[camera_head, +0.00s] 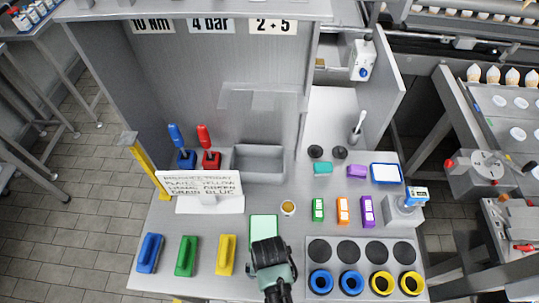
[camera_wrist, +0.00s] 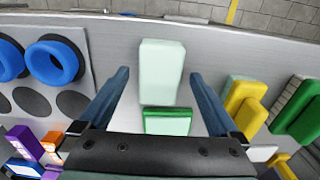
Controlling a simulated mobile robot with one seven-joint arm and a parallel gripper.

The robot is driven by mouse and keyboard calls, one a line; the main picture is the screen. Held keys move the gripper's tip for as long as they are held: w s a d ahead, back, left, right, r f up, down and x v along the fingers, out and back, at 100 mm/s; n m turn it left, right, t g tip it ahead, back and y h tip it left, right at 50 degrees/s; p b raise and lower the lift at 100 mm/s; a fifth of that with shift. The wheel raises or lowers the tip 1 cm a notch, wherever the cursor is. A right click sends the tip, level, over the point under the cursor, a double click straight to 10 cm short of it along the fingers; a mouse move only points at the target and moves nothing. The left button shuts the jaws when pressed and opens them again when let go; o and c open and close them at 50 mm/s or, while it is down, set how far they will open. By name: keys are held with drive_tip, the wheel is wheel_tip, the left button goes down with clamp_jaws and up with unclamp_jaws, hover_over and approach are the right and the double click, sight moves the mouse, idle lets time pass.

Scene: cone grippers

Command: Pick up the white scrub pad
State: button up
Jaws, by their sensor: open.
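The white scrub pad (camera_wrist: 162,70) shows in the wrist view as a pale block near the table's front edge. It lies between the two fingers of my gripper (camera_wrist: 158,76), with a visible gap on each side. My gripper is open and holds nothing. In the head view my gripper (camera_head: 272,256) is over the front middle of the table and hides the pad. How high the fingertips are above the pad is hard to tell.
A green-rimmed pale tray (camera_head: 263,226) lies just behind the pad. Yellow (camera_head: 226,255), green (camera_head: 187,256) and blue (camera_head: 150,253) scrub pads lie to the left. A small cup (camera_head: 288,208) stands behind.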

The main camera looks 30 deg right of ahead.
drive_tip(key=shift+f, duration=0.55)
drive_tip(key=c, duration=1.5)
drive_tip(key=shift+c, duration=0.2)
drive_tip(key=shift+r, duration=0.1)
wheel_tip(320, 180, up, 10)
drive_tip(key=shift+f+b, duration=0.1)
drive_tip(key=shift+b, duration=0.35)
drive_tip(key=o, duration=0.7)
drive_tip(key=c, duration=0.4)
